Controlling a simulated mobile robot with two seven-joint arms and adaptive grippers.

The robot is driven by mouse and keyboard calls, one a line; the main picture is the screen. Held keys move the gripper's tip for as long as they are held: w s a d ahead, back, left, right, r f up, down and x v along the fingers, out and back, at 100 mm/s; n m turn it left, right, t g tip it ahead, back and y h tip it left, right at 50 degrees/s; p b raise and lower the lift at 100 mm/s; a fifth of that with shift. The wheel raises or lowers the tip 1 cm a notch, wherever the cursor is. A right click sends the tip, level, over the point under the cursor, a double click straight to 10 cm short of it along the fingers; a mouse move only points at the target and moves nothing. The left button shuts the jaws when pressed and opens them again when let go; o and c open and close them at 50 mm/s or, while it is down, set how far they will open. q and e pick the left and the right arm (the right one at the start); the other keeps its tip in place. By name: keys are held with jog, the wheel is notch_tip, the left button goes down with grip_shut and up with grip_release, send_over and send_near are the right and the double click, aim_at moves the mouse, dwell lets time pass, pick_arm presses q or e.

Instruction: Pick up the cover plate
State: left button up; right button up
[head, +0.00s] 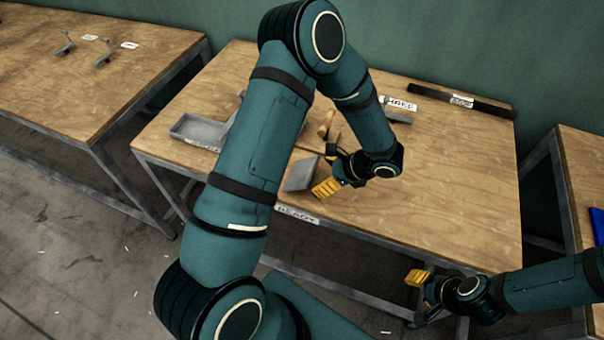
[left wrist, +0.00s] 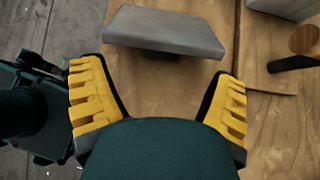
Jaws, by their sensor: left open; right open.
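The cover plate, seemingly the grey slab (head: 301,174), is near the front edge of the middle table. In the left wrist view the slab (left wrist: 165,30) lies just beyond the fingertips, with a small dark part under its near edge. My left gripper (head: 330,168) is open and empty, low over the table just right of the slab. Its yellow fingers (left wrist: 160,75) are spread about as wide as the slab, which is not between them. My right gripper (head: 418,282) is open, low in front of the table, far from the slab. My left arm hides part of the table.
A grey tray (head: 199,131) is at the table's left. A wooden-handled tool (head: 325,122) stands behind the slab. A long dark bar (head: 462,101) lies at the back right. Another table (head: 80,70) stands at left.

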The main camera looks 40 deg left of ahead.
aim_at(301, 175)
pick_arm(q)
jog(key=x, duration=0.5)
jog(key=shift+w+f, duration=0.1)
jog(key=shift+f, duration=0.05)
jog(key=c, duration=1.4)
jog(key=shift+c, duration=0.2)
